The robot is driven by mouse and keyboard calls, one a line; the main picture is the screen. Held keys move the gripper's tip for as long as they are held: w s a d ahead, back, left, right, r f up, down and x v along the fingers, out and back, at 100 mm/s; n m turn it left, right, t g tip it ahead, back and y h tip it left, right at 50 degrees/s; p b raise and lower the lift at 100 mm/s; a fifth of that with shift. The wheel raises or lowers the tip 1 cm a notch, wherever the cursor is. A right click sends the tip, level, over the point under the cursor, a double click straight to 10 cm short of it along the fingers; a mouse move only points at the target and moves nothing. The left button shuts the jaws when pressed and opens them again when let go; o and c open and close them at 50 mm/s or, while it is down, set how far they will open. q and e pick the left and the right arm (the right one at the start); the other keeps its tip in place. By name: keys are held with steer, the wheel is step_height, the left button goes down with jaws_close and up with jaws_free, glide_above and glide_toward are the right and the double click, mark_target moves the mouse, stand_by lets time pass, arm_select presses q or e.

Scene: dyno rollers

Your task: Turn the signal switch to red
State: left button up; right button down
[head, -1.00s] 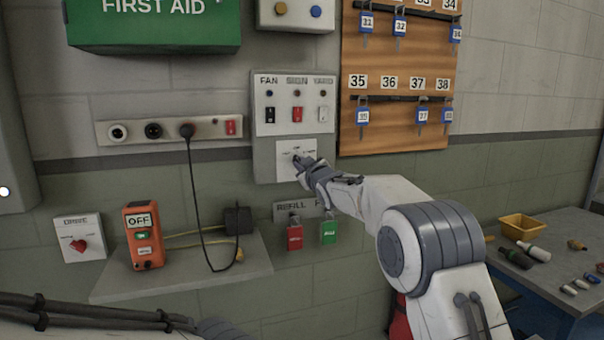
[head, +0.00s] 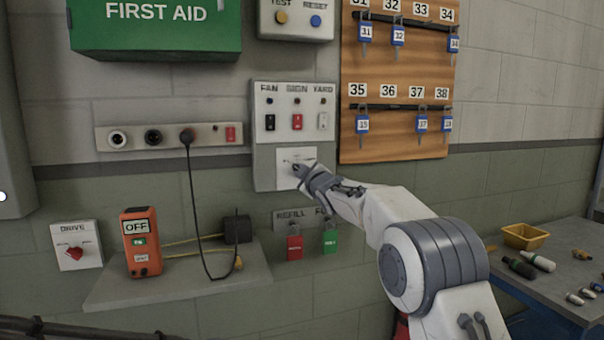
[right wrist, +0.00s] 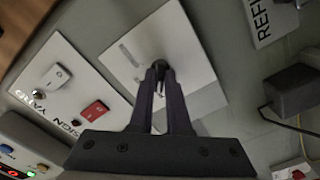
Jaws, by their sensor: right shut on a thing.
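The switch plate (head: 284,158) is a white square at the bottom of the grey wall panel, with small markings too fine to read. It also shows in the right wrist view (right wrist: 190,35). My right gripper (head: 301,171) is at this plate. In the right wrist view my right gripper (right wrist: 160,76) is shut on the small dark knob (right wrist: 160,66) in the middle of the plate. The fingers hide most of the knob, so I cannot tell which way it points. My left gripper is not in view.
Above the plate are FAN, SIGN and YARD switches (head: 297,122). Red and green tags (head: 295,247) hang just below. A board with blue-tagged keys (head: 400,145) is at the right. A shelf with an orange OFF box (head: 141,262) and a DRIVE knob (head: 75,253) are at the left.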

steer(key=c, duration=0.9)
jaws_free()
steer(key=shift+s, duration=0.1)
steer(key=b+v, duration=0.4)
steer(key=v, duration=0.6)
steer(key=shift+s, duration=0.15)
